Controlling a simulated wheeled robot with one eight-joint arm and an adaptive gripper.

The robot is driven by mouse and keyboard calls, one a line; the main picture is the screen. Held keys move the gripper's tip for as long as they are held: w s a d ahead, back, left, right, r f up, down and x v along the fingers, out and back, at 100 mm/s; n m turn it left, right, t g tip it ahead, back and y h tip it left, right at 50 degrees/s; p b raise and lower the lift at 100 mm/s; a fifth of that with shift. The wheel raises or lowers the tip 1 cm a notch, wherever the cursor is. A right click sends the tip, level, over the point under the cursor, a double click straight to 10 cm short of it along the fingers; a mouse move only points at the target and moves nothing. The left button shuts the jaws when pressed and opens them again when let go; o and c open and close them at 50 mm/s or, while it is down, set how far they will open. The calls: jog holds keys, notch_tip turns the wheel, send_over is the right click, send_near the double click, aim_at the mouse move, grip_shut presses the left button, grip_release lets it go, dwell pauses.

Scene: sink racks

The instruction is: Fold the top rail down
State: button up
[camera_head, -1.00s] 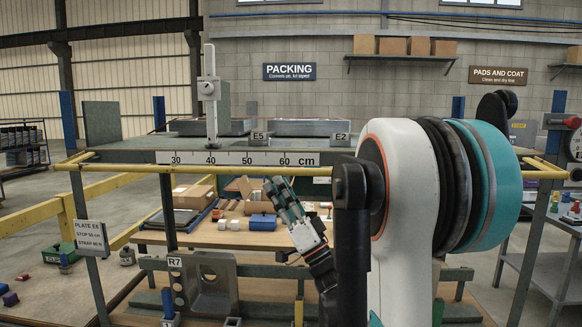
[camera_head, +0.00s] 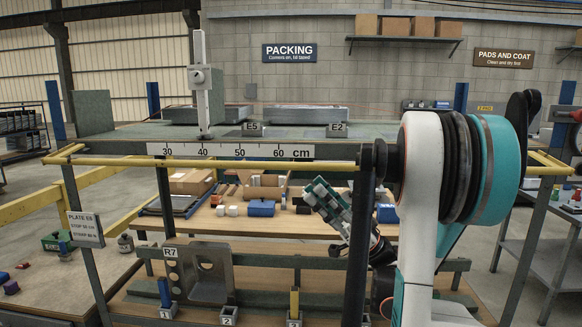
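A yellow top rail (camera_head: 240,161) runs level across the front of the rack, along the edge below the centimetre scale. Its middle right is hidden behind my arm, and a short yellow stretch shows again at the far right. My gripper (camera_head: 312,188) is below the rail, in front of the bench beyond it, and appears apart from the rail. It points up and to the left. Its fingers are small and seen at an angle, so I cannot tell whether they are open or shut. I see nothing clearly held.
A white upright stop (camera_head: 203,100) stands on the rack top beside the scale (camera_head: 230,151). Blocks E5 (camera_head: 252,129) and E2 (camera_head: 337,130) sit on top. A plate sign (camera_head: 86,228) hangs at left. A grey bracket (camera_head: 206,272) stands on the lower shelf.

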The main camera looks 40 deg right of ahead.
aim_at(291, 166)
jog(key=x, duration=0.9)
grip_shut()
